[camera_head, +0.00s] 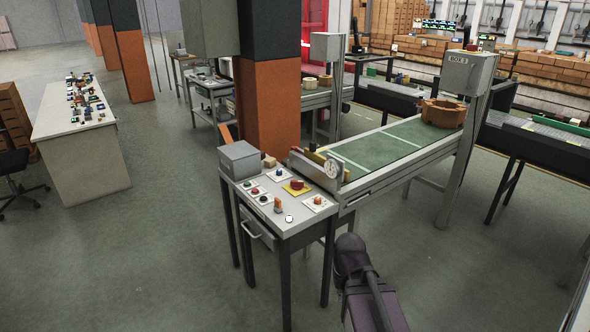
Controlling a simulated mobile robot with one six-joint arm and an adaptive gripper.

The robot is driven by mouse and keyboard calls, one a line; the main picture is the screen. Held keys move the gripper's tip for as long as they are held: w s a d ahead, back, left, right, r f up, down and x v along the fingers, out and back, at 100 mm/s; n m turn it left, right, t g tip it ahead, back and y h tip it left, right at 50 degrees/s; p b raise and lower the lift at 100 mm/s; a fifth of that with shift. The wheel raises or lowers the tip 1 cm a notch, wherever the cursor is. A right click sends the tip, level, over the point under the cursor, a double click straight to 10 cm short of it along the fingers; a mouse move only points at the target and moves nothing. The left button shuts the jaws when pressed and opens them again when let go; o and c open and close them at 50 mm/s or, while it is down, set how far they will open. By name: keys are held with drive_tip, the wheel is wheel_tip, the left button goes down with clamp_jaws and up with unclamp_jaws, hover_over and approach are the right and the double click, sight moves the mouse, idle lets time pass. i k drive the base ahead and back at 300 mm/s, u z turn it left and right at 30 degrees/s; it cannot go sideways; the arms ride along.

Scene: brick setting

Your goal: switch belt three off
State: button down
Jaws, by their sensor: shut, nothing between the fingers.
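A control desk (285,222) stands at the near end of a conveyor with a green belt (385,146). On its top are a red mushroom button (297,185) on a yellow plate, several small round buttons (263,199) on white plates, an orange-topped knob (277,204) and another orange knob (317,200) on a white plate. Labels on the desk are too small to read. My arm (370,290) rises from the bottom, right of and apart from the desk. My gripper cannot be made out in this view.
A grey box (239,160) sits at the desk's back left corner. A dial (333,168) is at the belt's near end. A brown ring-shaped part (443,113) lies on the belt near a labelled post box (467,73). An orange-black pillar (266,100) stands behind. Floor at the front left is clear.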

sight(296, 186)
drive_tip(key=u, duration=0.25)
drive_tip(key=i, duration=0.85)
drive_tip(key=u, duration=0.5)
drive_tip(key=i, duration=0.6)
drive_tip(key=u, duration=0.2)
